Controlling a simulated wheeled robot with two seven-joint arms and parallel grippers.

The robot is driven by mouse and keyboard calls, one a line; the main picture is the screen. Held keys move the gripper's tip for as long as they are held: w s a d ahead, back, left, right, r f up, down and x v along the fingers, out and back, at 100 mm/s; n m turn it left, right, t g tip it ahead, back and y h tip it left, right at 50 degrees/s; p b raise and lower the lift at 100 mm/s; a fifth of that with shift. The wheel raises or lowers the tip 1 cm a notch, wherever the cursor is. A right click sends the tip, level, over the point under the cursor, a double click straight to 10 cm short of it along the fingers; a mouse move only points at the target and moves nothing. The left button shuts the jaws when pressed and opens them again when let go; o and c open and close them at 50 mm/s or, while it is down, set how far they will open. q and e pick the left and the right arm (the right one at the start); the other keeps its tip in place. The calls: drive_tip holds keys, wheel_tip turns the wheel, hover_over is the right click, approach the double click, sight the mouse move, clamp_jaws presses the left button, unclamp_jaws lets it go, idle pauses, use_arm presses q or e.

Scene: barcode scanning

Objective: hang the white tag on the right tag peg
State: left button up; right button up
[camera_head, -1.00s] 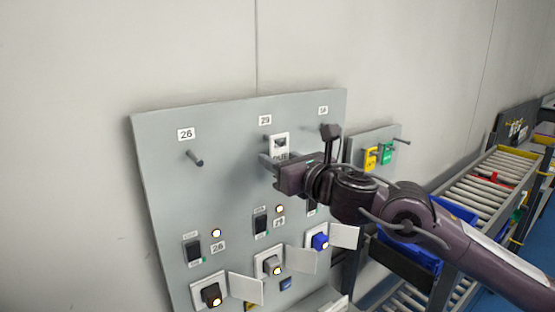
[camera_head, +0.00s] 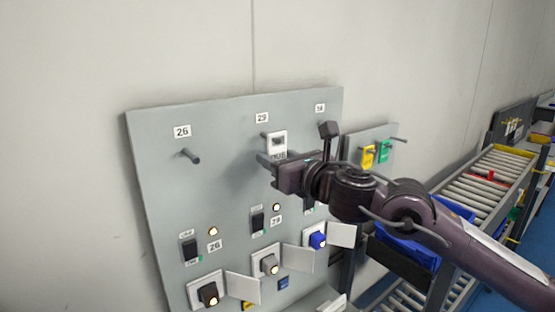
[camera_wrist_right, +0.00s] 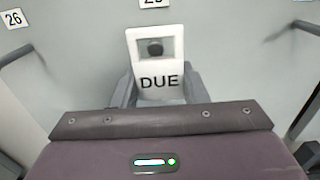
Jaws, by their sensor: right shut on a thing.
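The white tag (camera_head: 277,139), marked DUE, is upright in front of the middle peg under label 29. My right gripper (camera_head: 268,163) is shut on its lower part. In the right wrist view the tag (camera_wrist_right: 156,70) stands between the fingers (camera_wrist_right: 157,92), and a dark round peg end (camera_wrist_right: 155,47) shows in its window. I cannot tell how far the peg passes through. A peg (camera_wrist_right: 305,100) is at the right edge of that view; my wrist hides it in the head view. The left peg (camera_head: 190,156) under label 26 is bare. My left gripper is not in view.
The grey panel (camera_head: 150,135) carries switches, lamps and open white flaps (camera_head: 243,287) below the pegs. A smaller panel behind holds yellow (camera_head: 367,156) and green (camera_head: 385,152) tags. A roller conveyor (camera_head: 490,178) and blue bin (camera_head: 405,250) stand to the right.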

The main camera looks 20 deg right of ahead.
drive_tip(key=shift+s, duration=0.1)
drive_tip(key=shift+b+v, duration=0.55)
drive_tip(key=shift+v, duration=1.15)
drive_tip(key=b, duration=0.2)
approach(278, 158)
drive_tip(key=shift+w+a, duration=0.1)
drive_tip(key=shift+w, duration=0.2)
idle(1.0)
